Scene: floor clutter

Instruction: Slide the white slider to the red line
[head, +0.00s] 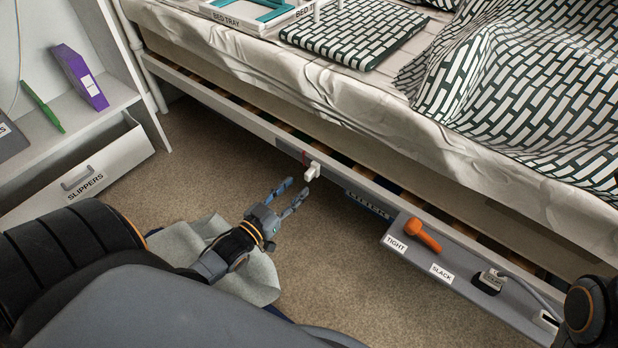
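The white slider (312,172) is a small block on the grey rail (345,187) along the bed's side. A short red line (305,157) marks the rail just left of the slider, very close to it. My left gripper (297,190) is in front of the rail, a little below and left of the slider. Its two fingers are spread with nothing between them, and they look apart from the slider. Part of my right arm shows at the lower right edge, but its gripper is out of view.
Right along the rail are an orange handle (420,234), TIGHT and SLACK labels and a dark socket (489,282) with a cable. The bed (390,130) overhangs behind. A grey cloth (250,278) lies under my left wrist. A SLIPPERS drawer (85,178) stands left.

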